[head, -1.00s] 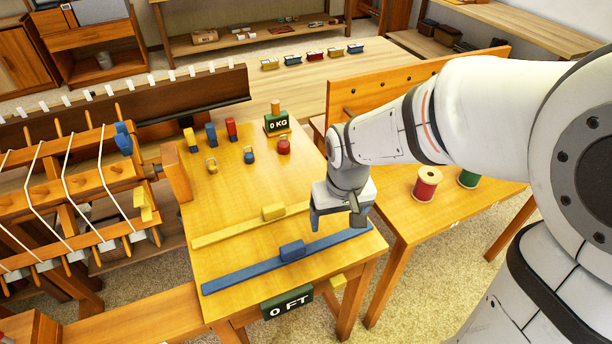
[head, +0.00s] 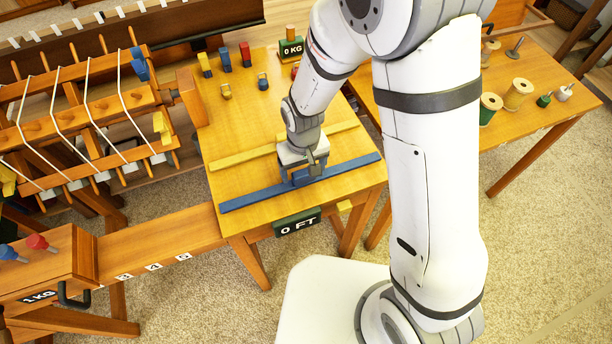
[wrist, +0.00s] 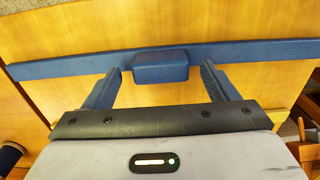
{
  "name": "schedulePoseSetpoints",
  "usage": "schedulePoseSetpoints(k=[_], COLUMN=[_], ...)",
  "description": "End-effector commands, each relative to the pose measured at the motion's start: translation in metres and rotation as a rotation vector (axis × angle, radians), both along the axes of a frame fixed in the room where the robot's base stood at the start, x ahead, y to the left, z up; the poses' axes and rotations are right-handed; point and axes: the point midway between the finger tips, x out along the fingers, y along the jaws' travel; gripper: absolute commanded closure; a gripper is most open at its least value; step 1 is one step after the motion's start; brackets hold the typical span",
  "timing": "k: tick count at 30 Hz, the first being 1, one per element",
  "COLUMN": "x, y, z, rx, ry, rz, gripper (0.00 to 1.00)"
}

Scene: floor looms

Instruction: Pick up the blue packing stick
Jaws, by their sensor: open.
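The blue packing stick (head: 347,170) is a long flat bar lying across the front of the wooden table. In the wrist view the stick (wrist: 60,66) runs across the picture, with a raised blue block handle (wrist: 160,67) at its middle. My gripper (head: 301,180) is low over the middle of the stick in the head view and hides the handle there. In the wrist view my gripper (wrist: 160,82) is open, its two blue fingers one on each side of the handle, with a gap to it on both sides. Nothing is held.
A yellow stick (head: 240,160) lies parallel behind the blue one. A 0 FT sign (head: 297,223) hangs on the table's front edge. The loom (head: 80,110) stands at left; spools (head: 518,94) stand at right.

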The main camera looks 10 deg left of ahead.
Motion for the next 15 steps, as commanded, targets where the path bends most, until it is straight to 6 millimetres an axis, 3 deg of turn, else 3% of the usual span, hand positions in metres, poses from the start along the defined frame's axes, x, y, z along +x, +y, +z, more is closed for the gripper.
schedulePoseSetpoints(k=[4,12,15], x=[-0.0002,-0.0001,-0.0001], y=[-0.0002,0.0001,0.0002], z=[-0.0123,-0.015,-0.0149], rx=[-0.001,0.0,0.0], ry=[0.002,0.0,0.0], rz=[0.0,0.001,0.001], gripper=[0.2,0.2,0.27])
